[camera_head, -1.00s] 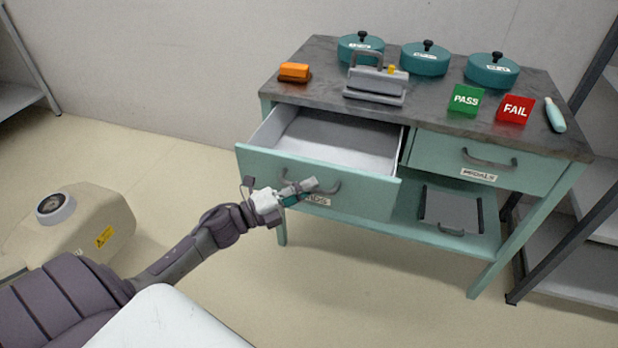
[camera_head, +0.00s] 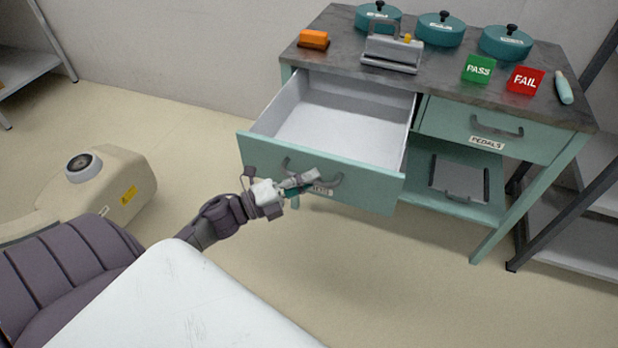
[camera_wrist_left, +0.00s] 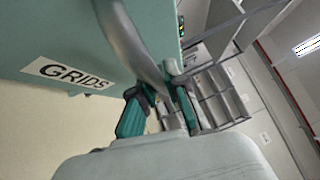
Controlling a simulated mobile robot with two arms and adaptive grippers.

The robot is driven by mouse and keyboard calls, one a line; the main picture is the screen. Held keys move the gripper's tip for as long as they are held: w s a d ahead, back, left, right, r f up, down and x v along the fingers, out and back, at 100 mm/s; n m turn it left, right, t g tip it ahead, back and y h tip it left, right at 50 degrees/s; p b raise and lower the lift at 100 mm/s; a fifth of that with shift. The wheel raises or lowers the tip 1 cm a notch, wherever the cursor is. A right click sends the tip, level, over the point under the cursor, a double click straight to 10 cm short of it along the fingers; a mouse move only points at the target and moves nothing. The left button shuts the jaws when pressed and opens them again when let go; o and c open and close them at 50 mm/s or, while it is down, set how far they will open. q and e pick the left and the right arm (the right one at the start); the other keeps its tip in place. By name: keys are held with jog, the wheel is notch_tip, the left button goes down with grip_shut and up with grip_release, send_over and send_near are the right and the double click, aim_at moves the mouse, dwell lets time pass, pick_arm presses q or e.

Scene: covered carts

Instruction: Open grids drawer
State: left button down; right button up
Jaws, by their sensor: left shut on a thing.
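The grids drawer (camera_head: 240,142) is the left drawer of the green cart, pulled well out, and its light grey inside looks empty. Its front carries a dark curved handle (camera_head: 330,181) and a label, which reads GRIDS (camera_wrist_left: 67,75) in the left wrist view. My left gripper (camera_head: 300,184) is at the drawer front, shut on the handle. In the left wrist view its green fingers (camera_wrist_left: 160,108) sit on both sides of the grey handle bar (camera_wrist_left: 132,42). My right gripper is not in view.
The closed pedals drawer (camera_head: 500,135) is to the right. The worktop (camera_head: 440,80) holds teal lidded pots (camera_head: 505,42), a grey press-like device (camera_head: 390,55), an orange block (camera_head: 314,39), a PASS sign (camera_head: 478,69) and a FAIL sign (camera_head: 525,79). A beige machine (camera_head: 105,190) stands at left.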

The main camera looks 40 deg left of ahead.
pick_arm(q)
jog(key=c, duration=1.2)
grip_release()
jog(key=v, duration=1.2)
jog(key=shift+f, duration=0.1)
